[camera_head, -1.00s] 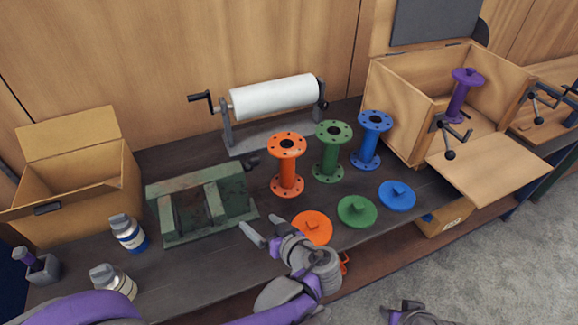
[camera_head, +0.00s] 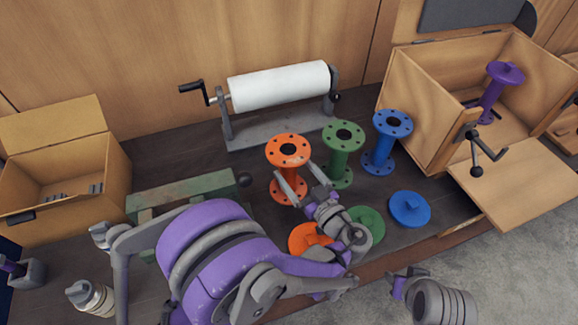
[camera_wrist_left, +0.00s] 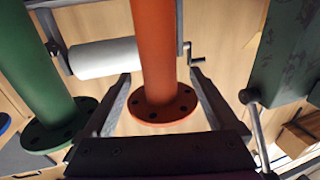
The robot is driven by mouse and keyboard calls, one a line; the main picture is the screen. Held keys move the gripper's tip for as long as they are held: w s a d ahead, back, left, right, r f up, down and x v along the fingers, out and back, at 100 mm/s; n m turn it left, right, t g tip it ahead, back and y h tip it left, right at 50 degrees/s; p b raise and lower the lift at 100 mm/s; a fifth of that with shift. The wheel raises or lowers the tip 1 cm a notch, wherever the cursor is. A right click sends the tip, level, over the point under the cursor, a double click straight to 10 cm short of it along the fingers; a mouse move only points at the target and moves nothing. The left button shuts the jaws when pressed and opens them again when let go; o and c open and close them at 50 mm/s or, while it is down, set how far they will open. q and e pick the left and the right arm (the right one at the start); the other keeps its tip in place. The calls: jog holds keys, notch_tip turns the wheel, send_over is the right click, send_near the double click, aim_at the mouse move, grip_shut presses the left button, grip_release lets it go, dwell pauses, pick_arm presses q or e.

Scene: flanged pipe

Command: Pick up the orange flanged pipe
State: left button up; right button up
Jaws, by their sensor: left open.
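The orange flanged pipe (camera_head: 289,150) stands upright on the dark bench, with a round flange at each end. My left gripper (camera_head: 303,180) is open and empty, its fingertips close to the front of the pipe's tube. In the left wrist view, the orange pipe (camera_wrist_left: 152,45) appears between the two spread fingers of the left gripper (camera_wrist_left: 160,76), with no clear contact. Part of my right gripper (camera_head: 408,280) shows at the bottom of the head view; its jaw opening is unclear.
A green flanged pipe (camera_head: 343,150) stands close to the right, with a blue one (camera_head: 384,150) beyond. An orange cover (camera_head: 305,238), a green cover (camera_head: 368,222) and a blue cover (camera_head: 410,208) lie in front. A white roll (camera_head: 278,86) stands behind.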

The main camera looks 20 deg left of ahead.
pick_arm(q)
jog(key=x, duration=0.6)
jog(key=shift+w+a+p, duration=0.25)
jog(key=shift+w+p, duration=0.05)
jog(key=shift+p, duration=0.1)
grip_shut()
